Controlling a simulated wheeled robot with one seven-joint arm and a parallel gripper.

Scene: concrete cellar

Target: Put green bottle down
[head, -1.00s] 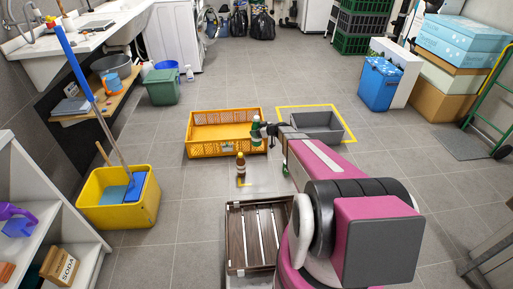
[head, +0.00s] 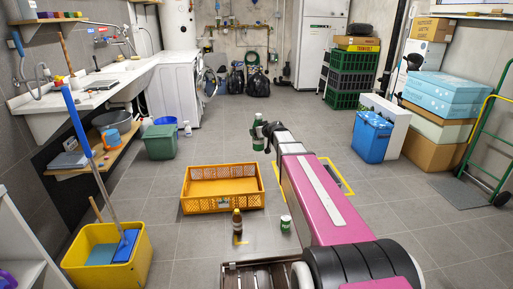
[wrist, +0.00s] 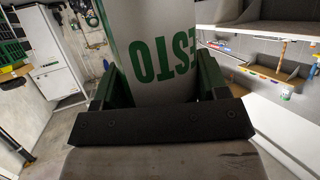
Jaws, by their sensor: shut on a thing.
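The green bottle (head: 258,132), with a white label, is in my gripper (head: 264,136) in the head view. It is held upright and appears to be high above the floor. In the wrist view the bottle (wrist: 152,45) fills the top middle, its white label with green letters upside down. The jaws (wrist: 155,85) of my gripper stand on both sides of it and are shut on it. The bottle's lower end is not clear in the wrist view.
A yellow crate (head: 223,205) stands on the floor left of my arm. A brown bottle (head: 238,222) and a small green-and-white can (head: 286,223) stand in front of it. My arm covers most of a yellow floor outline (head: 346,188). A dark slatted crate (head: 232,275) lies at the bottom.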

